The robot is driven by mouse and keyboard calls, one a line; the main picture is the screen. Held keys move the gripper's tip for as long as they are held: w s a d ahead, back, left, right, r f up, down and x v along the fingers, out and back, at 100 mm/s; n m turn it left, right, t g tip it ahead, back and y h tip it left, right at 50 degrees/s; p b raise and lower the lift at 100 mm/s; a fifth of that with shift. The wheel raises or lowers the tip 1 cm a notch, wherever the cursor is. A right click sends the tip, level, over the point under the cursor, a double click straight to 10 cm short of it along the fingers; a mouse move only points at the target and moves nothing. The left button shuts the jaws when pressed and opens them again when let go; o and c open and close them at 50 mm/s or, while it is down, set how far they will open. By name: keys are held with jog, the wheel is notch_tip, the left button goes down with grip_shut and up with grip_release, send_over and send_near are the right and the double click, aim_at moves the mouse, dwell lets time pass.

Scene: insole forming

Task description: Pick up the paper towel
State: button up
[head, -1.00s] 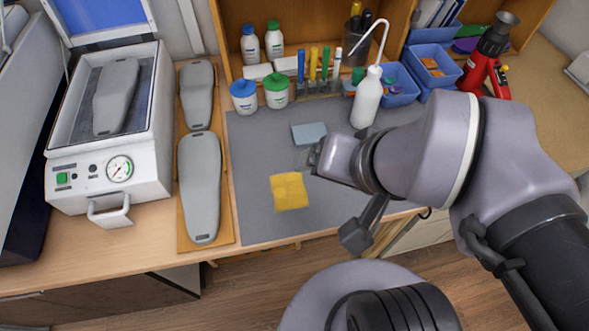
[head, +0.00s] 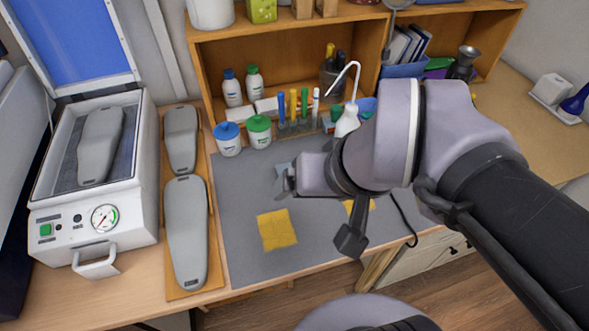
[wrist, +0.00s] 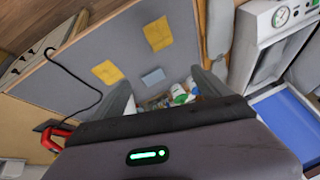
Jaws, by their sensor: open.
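A small folded blue-grey sheet (wrist: 153,76), possibly the paper towel, lies flat on the grey mat. In the head view it (head: 283,171) is partly hidden by my gripper (head: 287,182). Two yellow folded cloths lie on the mat too: one (head: 277,230) nearer the front left, the other (head: 361,208) partly behind my arm. Both show in the wrist view, one at top right (wrist: 157,33) and one at left (wrist: 107,72). My gripper (wrist: 163,90) is open and empty above the mat, its fingers apart and touching none of these.
Bottles, jars (head: 259,132) and markers (head: 304,106) stand along the mat's back edge, below the wooden shelf (head: 290,52). Grey insole forms (head: 186,235) lie on a board at left, beside the white press (head: 97,205) with its lid raised.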

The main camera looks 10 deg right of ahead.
jog(key=w+d+f+n+g+h+p, duration=0.15)
jog(key=w+n+g+p, duration=0.4)
jog(key=w+n, duration=1.3)
jog(key=shift+n, duration=0.95)
jog(key=w+f, duration=0.2)
jog(key=f, duration=0.3)
jog(key=w+f+b, duration=0.1)
jog(key=w+f, duration=0.1)
jog(key=f, duration=0.4)
jog(key=w+d+f, duration=0.1)
jog(key=w+f, duration=0.1)
jog(key=f, duration=0.3)
jog(key=shift+f, duration=0.2)
notch_tip(320, 180, down, 6)
jog(key=b, duration=0.2)
jog(key=shift+w+r+b, duration=0.1)
jog(key=shift+r+b, duration=0.05)
jog(key=shift+b, duration=0.2)
jog(key=shift+r, duration=0.1)
jog(key=shift+c, duration=1.4)
jog(key=c, duration=1.1)
jog(key=shift+c, duration=0.2)
